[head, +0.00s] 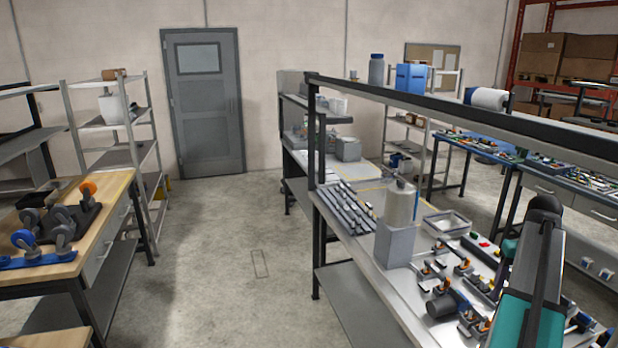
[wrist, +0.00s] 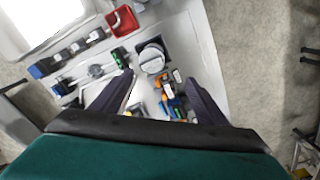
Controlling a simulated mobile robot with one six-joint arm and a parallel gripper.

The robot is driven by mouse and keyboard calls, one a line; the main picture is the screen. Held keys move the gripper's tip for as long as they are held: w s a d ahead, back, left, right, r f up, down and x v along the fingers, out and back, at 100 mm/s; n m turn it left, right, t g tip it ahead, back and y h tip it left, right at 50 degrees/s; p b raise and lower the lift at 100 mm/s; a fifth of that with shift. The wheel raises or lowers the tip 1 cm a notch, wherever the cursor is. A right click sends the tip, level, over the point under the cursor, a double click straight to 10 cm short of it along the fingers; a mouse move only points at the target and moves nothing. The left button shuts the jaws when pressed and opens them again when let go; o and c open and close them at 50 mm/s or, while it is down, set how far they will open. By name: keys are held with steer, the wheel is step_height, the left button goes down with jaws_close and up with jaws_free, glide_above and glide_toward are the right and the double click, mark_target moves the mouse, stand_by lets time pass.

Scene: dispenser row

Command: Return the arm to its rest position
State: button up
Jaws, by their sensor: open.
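My arm shows at the lower right of the head view, raised over the right workbench (head: 350,232); its fingertips are hidden there. In the wrist view my gripper (wrist: 160,85) is open, with its two dark fingers apart. Nothing is held between them. Below the fingers lies a bench top (wrist: 185,40) with a round grey-white object (wrist: 152,58), a red tray (wrist: 122,21) and small orange and blue parts (wrist: 168,95). The fingers appear to be above these things, not touching them.
A white bottle-like dispenser (head: 401,205) stands on a grey block (head: 394,244). A shelf rail (head: 450,108) runs above the bench. A wooden bench (head: 112,190) with clamp-like tools is at left. The aisle floor (head: 235,260) between is clear, leading toward a grey door (head: 208,110).

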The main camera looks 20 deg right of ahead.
steer(key=w+a+f+n, duration=0.1)
steer(key=w+a+f, duration=0.45)
steer(key=a, duration=0.35)
steer(key=w+a+f+n, duration=0.1)
steer(key=w+a+f, duration=0.4)
steer(key=a+f, duration=0.25)
steer(key=w+a+f+n, duration=0.1)
steer(key=w+a+f, duration=0.45)
steer(key=a, duration=0.45)
steer(key=s+a+f+n, duration=0.1)
steer(key=a+f, duration=0.4)
steer(key=a, duration=0.5)
steer(key=s+a+f+n, duration=0.1)
steer(key=a+f, duration=0.4)
steer(key=a, duration=0.5)
steer(key=s+a+f+n, duration=0.2)
steer(key=a+f, duration=0.3)
steer(key=a, duration=0.5)
steer(key=s+f+g+b, duration=0.3)
steer(key=s+f+b, duration=0.3)
steer(key=s+f, duration=0.6)
steer(key=s+f+g+b, duration=0.2)
steer(key=s+f+b, duration=0.5)
steer(key=s+f, duration=0.6)
step_height(320, 180, down, 7)
steer(key=shift+s+d+r+g, duration=0.1)
steer(key=shift+s+d+g, duration=0.15)
steer(key=shift+d+g, duration=0.15)
